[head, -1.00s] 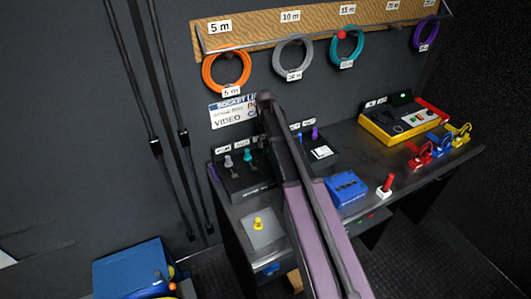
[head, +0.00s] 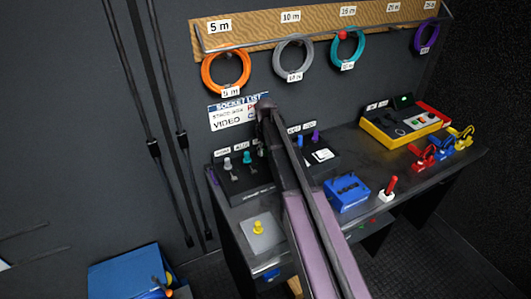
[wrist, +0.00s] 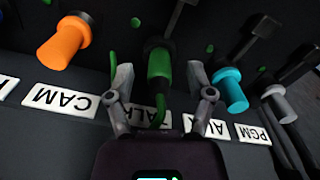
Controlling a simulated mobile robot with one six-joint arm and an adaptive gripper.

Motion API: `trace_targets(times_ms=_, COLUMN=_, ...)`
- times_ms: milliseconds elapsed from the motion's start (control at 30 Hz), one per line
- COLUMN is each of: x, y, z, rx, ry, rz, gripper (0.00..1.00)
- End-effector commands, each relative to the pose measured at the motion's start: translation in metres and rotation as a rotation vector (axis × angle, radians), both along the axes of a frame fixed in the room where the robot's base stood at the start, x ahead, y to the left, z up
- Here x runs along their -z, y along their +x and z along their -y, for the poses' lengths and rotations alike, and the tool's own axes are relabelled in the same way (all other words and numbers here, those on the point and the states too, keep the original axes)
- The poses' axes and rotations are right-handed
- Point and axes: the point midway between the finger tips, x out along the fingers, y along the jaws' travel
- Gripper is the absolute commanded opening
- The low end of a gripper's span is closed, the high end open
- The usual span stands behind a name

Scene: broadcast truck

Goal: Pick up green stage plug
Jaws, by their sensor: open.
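The green plug (wrist: 159,62) stands in a dark socket panel in the wrist view, with a green cable end curving down from it. My gripper (wrist: 160,77) is open, with one finger on each side of the plug. I see no clear contact between fingers and plug. The label below the plug is partly covered by my gripper. In the head view my arm hides the green plug and my gripper.
In the wrist view an orange plug (wrist: 63,43) stands left, and a teal plug (wrist: 231,89) and a grey plug (wrist: 279,103) stand right. In the head view a blue box (head: 347,192) and a yellow case (head: 400,128) sit on the bench.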

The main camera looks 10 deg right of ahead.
Motion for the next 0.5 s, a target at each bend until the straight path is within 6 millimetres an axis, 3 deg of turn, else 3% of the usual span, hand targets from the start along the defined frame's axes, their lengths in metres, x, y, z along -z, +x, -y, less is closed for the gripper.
trace_targets(times_ms=67, x=0.0000, y=0.0000, z=0.0000, rx=0.000, ry=0.000, rz=0.000, gripper=0.69)
trace_targets(times_ms=100, x=0.0000, y=0.0000, z=0.0000, rx=0.000, ry=0.000, rz=0.000, gripper=0.63)
trace_targets(times_ms=300, x=0.0000, y=0.0000, z=0.0000, rx=0.000, ry=0.000, rz=0.000, gripper=0.04)
trace_targets(times_ms=500, x=0.0000, y=-0.0001, z=0.0001, rx=0.000, ry=0.000, rz=0.000, gripper=0.00)
